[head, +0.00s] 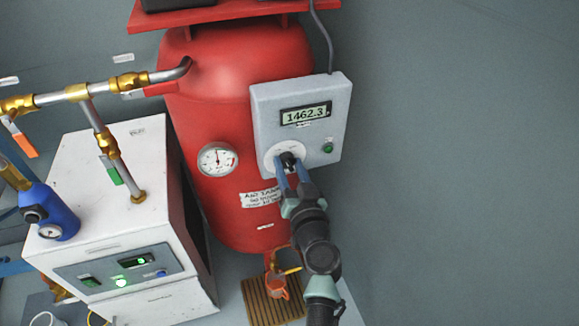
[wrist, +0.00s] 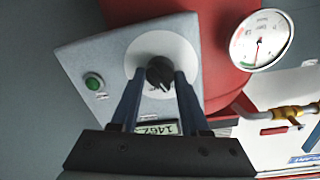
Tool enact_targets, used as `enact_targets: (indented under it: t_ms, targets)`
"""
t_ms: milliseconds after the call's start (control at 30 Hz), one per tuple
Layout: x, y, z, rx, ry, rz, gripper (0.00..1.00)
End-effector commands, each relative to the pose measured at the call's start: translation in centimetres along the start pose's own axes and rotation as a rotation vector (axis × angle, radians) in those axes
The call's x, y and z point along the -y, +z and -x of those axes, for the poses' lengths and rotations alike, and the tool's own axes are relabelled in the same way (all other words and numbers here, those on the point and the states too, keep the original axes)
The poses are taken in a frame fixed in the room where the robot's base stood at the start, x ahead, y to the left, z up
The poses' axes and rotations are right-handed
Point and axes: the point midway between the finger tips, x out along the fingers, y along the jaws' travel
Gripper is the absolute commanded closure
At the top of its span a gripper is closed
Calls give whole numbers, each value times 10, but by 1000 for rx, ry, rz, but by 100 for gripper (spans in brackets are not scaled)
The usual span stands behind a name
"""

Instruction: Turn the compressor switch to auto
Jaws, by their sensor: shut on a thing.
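The compressor switch is a black knob (wrist: 160,71) on a round white plate (wrist: 184,50). It sits on the lower left of a grey control box (head: 262,110) mounted at the red air tank (head: 215,105). My gripper (head: 289,163) is at the knob, with its two blue fingers on either side of it. The gripper (wrist: 160,78) is shut on the knob. The plate's lettering is too small to read, so I cannot tell which position the knob points to.
A round gauge (head: 217,159) is on the tank, left of the box. A white machine (head: 125,180) with a lit panel stands at the left, with pipes above it. The wall area right of the box is clear.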

Motion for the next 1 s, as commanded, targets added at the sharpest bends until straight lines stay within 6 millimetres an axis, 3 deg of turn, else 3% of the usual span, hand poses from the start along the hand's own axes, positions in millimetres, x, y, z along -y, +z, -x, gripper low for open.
enact_targets:
  t_ms: [1000]
  targets:
    - [-3,-1,0,59,14,-841,100]
